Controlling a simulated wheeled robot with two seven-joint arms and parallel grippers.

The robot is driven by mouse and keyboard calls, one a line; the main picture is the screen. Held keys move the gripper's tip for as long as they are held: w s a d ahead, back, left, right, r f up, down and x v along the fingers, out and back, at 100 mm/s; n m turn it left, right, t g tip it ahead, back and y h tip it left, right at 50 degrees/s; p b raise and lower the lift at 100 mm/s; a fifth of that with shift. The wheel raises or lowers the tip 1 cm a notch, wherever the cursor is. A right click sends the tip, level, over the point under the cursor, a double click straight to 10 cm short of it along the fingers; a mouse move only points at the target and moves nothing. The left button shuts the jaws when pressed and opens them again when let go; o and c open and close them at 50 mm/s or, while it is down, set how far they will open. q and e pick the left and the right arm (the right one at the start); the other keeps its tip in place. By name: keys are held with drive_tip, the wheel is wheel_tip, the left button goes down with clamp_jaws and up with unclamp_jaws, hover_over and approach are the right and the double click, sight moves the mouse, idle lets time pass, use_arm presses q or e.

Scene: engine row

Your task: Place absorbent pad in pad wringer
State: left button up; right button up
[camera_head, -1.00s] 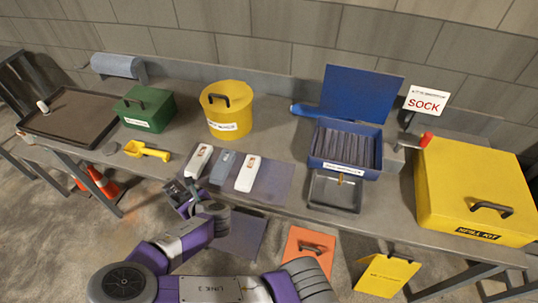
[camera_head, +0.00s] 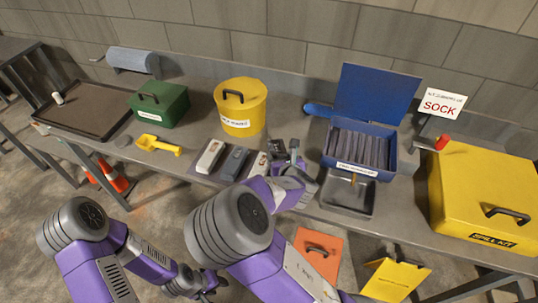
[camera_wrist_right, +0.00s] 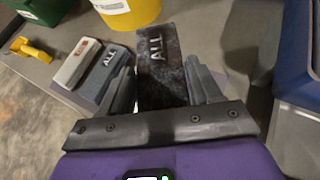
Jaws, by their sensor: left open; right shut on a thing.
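My right gripper (camera_head: 294,160) is above the table front, beside the row of pads. In the right wrist view its fingers (camera_wrist_right: 165,85) are shut on a dark, mottled absorbent pad (camera_wrist_right: 158,58) marked ALL, which stands up between them. The pad wringer appears to be the blue box (camera_head: 388,163) with grey strips inside, its blue lid open and a red-knobbed crank at its right; it is right of my right gripper. My left gripper (camera_head: 205,284) is open and low, in front of the table.
A white pad (camera_head: 210,155) and a grey pad (camera_head: 235,162) lie on a mat; another is partly hidden by my right gripper. A metal tray (camera_head: 347,208) sits before the blue box. A yellow bucket (camera_head: 240,104), green box (camera_head: 158,103) and yellow spill kit (camera_head: 485,190) stand around.

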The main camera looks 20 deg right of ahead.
drive_tip(key=w+d+r+m+h+b, duration=0.1)
drive_tip(key=w+d+r+h+b, duration=0.1)
drive_tip(key=d+r, duration=0.55)
drive_tip(key=shift+m, duration=0.3)
drive_tip(key=f+b, duration=0.2)
drive_tip(key=f, duration=0.4)
drive_tip(key=f+b, duration=0.3)
drive_tip(key=f, duration=0.3)
drive_tip(key=f+b, duration=0.2)
drive_tip(key=f, duration=0.3)
drive_tip(key=shift+w+d+f, duration=0.2)
drive_tip(key=shift+d+f, duration=0.15)
drive_tip(key=shift+f, duration=0.05)
drive_tip(key=shift+f+b, duration=0.15)
drive_tip(key=shift+b, duration=0.15)
drive_tip(key=o, duration=1)
drive_tip(key=shift+o, duration=0.2)
